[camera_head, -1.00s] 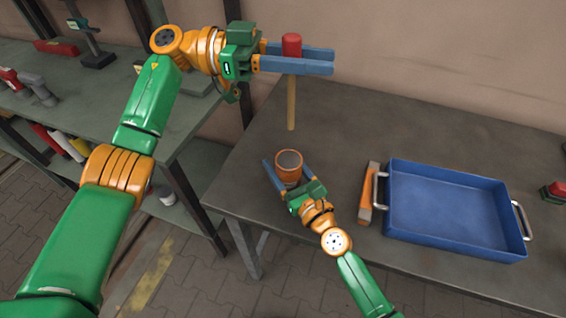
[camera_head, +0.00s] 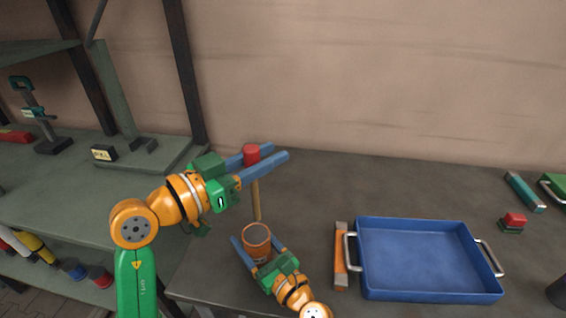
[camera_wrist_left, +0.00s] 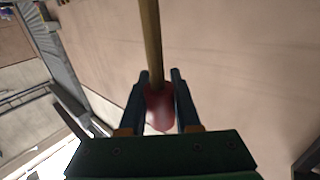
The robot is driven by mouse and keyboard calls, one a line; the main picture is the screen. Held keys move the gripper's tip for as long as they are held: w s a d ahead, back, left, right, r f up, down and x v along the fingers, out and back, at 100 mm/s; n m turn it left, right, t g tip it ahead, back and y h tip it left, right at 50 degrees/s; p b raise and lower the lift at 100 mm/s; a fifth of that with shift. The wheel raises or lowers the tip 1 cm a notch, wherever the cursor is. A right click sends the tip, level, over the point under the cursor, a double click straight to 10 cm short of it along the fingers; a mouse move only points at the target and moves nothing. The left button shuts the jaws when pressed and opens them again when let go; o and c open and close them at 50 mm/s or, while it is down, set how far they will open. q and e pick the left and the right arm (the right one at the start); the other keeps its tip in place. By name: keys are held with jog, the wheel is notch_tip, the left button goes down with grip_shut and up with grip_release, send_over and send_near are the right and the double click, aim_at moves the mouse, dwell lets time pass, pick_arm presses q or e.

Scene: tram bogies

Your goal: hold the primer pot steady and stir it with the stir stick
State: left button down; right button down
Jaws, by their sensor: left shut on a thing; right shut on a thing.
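The stir stick (camera_head: 256,202) has a red handle (camera_head: 251,155) and a thin wooden shaft. My left gripper (camera_head: 268,156) is shut on the red handle, and the shaft hangs about upright below it. The left wrist view shows the handle (camera_wrist_left: 159,106) between the fingers (camera_wrist_left: 160,100). The primer pot (camera_head: 258,246), an orange-brown cup, stands on the dark table. My right gripper (camera_head: 256,242) is shut around it, one finger on each side. The shaft's lower end shows at the pot's far rim; I cannot tell whether it is over the opening or behind it.
A blue tray (camera_head: 430,292) with metal handles lies right of the pot, with an orange and grey block (camera_head: 341,256) beside it. A red and green object (camera_head: 513,222) is at the far right. Shelving (camera_head: 60,190) stands left. The table behind the pot is clear.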

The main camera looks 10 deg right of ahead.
pick_arm(q)
notch_tip(320, 180, down, 13)
jog(key=shift+a+y, duration=0.3)
dwell(0.6)
jog(key=shift+w, duration=0.1)
